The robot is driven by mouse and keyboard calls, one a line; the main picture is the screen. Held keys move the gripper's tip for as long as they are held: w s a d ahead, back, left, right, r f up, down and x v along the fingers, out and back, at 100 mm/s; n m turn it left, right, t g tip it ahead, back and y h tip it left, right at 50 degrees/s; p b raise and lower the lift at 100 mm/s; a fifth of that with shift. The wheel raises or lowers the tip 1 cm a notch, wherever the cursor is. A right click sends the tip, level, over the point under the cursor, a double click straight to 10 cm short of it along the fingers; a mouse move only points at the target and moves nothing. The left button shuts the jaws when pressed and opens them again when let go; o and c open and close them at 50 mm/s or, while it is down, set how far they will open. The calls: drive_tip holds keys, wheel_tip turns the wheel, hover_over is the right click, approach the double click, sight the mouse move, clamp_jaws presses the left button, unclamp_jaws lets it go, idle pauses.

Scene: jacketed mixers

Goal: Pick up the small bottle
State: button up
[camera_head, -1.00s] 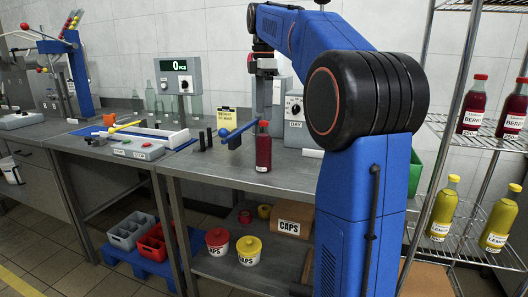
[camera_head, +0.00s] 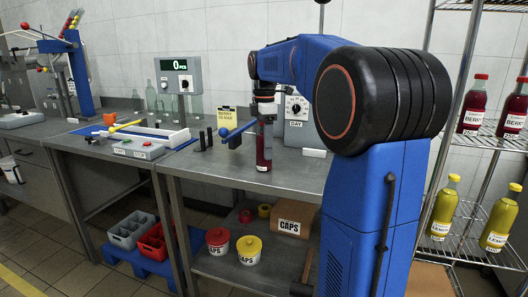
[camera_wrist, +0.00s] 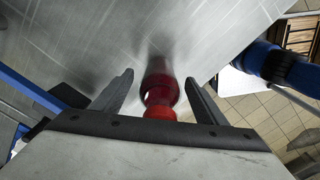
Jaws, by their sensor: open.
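The small bottle (camera_head: 263,150) is dark red and stands upright near the front edge of the steel table (camera_head: 215,168). In the wrist view the bottle (camera_wrist: 159,86) shows its red cap (camera_wrist: 159,112) toward me, and it lies between the two fingers. My gripper (camera_head: 264,108) is over the bottle's top in the head view and hides the cap there. In the wrist view my gripper (camera_wrist: 160,85) is open, with a gap on both sides of the bottle.
A blue-ended lever (camera_head: 236,131) stands close left of the bottle. A grey dial box (camera_head: 299,115) is behind it. Caps tubs (camera_head: 249,250) and a caps carton (camera_head: 294,218) sit on the lower shelf. A wire rack (camera_head: 478,140) with red and yellow bottles is at the right.

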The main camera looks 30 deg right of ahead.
drive_tip(key=shift+f, duration=0.7)
drive_tip(key=shift+c, duration=0.6)
drive_tip(key=c, duration=1.4)
drive_tip(key=shift+r, duration=0.1)
